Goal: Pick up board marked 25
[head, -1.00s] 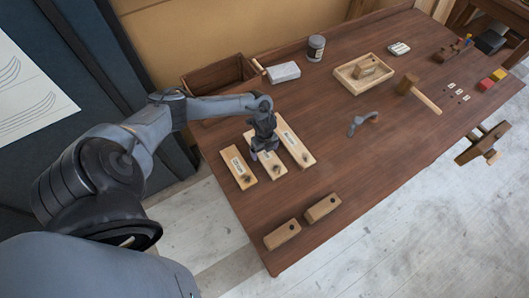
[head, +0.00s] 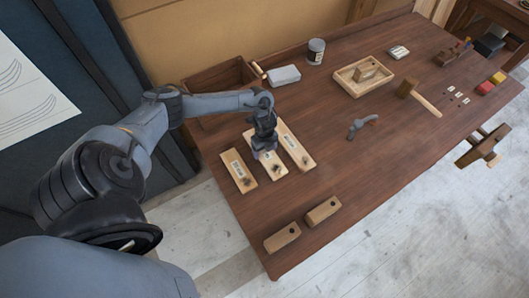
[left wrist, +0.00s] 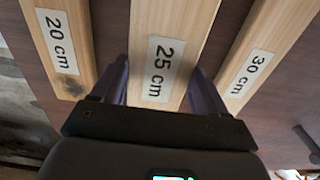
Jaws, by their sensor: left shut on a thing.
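The board marked 25 cm (left wrist: 172,25) is the middle one of three pale wooden boards, and it also shows in the head view (head: 276,171). My left gripper (left wrist: 160,85) is shut on this board, with one finger on each long side near the label. In the head view my left gripper (head: 264,152) points down over the middle board and hides part of it. I cannot tell whether the board is clear of the table. My right gripper is not in view.
The 20 cm board (head: 238,171) lies to the left and the 30 cm board (head: 297,148) to the right, both close by. Two wooden blocks (head: 282,237) (head: 323,210) sit near the front edge. A clamp-like grey tool (head: 357,127) lies further right on the table (head: 340,170).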

